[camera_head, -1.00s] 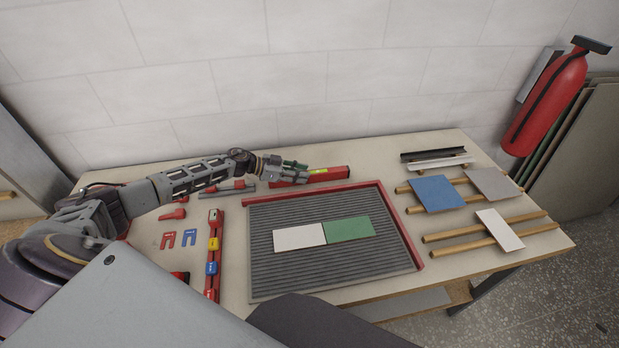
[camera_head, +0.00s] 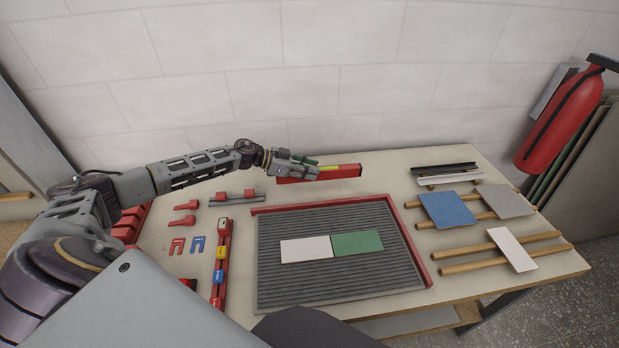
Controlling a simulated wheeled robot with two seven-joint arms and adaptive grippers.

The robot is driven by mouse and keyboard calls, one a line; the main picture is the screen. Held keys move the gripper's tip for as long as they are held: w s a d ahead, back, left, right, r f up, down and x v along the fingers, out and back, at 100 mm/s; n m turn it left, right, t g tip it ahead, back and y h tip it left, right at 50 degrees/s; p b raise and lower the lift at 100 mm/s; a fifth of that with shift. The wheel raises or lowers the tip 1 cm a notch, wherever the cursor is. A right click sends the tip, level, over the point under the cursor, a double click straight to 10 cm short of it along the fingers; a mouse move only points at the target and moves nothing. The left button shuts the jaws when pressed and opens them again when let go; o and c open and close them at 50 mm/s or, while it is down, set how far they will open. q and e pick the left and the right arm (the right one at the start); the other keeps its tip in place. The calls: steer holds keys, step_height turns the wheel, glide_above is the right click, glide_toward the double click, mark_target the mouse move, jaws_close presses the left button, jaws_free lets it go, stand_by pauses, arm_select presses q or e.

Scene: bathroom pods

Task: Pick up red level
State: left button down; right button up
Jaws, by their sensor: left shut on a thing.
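The red level (camera_head: 345,172) is a long red bar with a yellow-green vial patch, near the back edge of the table (camera_head: 420,285). My left gripper (camera_head: 297,169) is shut on its left part. The level looks raised above the table top; the exact gap is hard to tell. The gripper's fingers partly hide the level's left end. My right gripper is not in view.
A ribbed grey tray with a red edge (camera_head: 320,202) holds a white tile (camera_head: 306,250) and a green tile (camera_head: 357,243). A red bar with coloured clips (camera_head: 220,262) lies left of it. Blue (camera_head: 445,208), grey and white tiles rest on wooden strips at right. A wall stands behind.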

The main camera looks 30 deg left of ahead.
arm_select(q)
steer(key=shift+r, duration=1.35)
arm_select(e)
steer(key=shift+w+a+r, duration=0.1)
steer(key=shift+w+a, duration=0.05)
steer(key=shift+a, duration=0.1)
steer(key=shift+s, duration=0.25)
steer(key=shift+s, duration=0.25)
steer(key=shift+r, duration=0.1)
